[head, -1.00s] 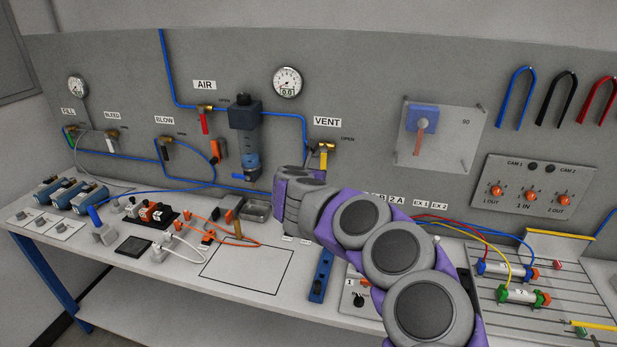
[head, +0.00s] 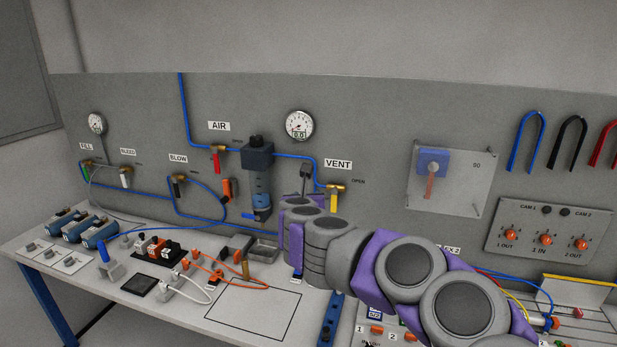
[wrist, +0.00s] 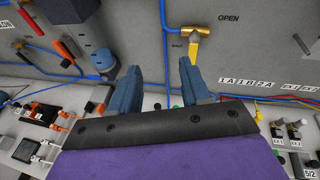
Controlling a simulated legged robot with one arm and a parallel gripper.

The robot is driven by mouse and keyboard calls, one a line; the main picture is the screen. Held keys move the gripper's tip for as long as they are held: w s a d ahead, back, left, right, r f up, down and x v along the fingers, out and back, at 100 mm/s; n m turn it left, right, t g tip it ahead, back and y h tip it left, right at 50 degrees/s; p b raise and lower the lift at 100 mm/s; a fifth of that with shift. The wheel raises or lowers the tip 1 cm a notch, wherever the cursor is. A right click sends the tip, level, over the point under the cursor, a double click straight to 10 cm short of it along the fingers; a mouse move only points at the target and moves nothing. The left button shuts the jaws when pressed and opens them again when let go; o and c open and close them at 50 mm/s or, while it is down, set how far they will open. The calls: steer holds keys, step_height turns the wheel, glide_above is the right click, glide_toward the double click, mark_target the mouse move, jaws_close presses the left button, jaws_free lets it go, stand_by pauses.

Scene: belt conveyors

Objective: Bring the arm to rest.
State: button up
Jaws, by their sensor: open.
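My gripper (wrist: 160,84) shows in the wrist view with its two blue-grey fingers apart and nothing between them. The fingers point at the grey panel, just below and left of the yellow vent valve handle (wrist: 193,48). In the head view my grey and purple arm reaches from the lower right toward the panel, its end in front of the panel between the filter unit (head: 258,180) and the VENT valve (head: 334,200). The fingers are mostly hidden by my arm there. I cannot tell how close the fingertips are to the panel.
The bench (head: 215,327) carries an empty outlined area, a metal tray (head: 264,247), orange-plugged cables (head: 225,277) and blue units (head: 100,234) at left. The panel holds blue tubing, gauges (head: 299,125), a switch box (head: 543,236) and hanging U-shaped tubes (head: 530,140).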

steer(key=s+a+r+n+t+y, duration=0.1)
steer(key=s+a+r+n+y, duration=0.15)
steer(key=r+n, duration=0.2)
steer(key=s+a+r+n+t+y, duration=0.1)
steer(key=s+a+r+n+y, duration=0.15)
steer(key=r+n, duration=0.2)
steer(key=s+a+r+n+g+y, duration=0.1)
steer(key=s+a+n+g+y, duration=0.15)
steer(key=s+n, duration=0.35)
steer(key=s+a+r+n+g+y, duration=0.2)
steer(key=s+a+n+y, duration=0.2)
steer(key=s+n, duration=0.2)
steer(key=s+d+f+n+g+h, duration=0.2)
steer(key=s+d+f+n+g, duration=0.3)
steer(key=s+f, duration=0.4)
steer(key=s+d+f+n+g+h, duration=0.2)
steer(key=s+d+f+n+g, duration=0.15)
steer(key=s+f+n, duration=0.5)
steer(key=s+d+f+n+g+h, duration=0.1)
steer(key=s+d+f+g+h, duration=0.1)
steer(key=s+d+f, duration=0.3)
steer(key=s+d+f+g+h, duration=0.3)
steer(key=s+d+f+h, duration=0.1)
steer(key=s+d, duration=0.7)
steer(key=s+f, duration=0.1)
steer(key=s, duration=0.2)
steer(key=shift+s+n+g, duration=0.3)
steer(key=shift+s+n, duration=0.05)
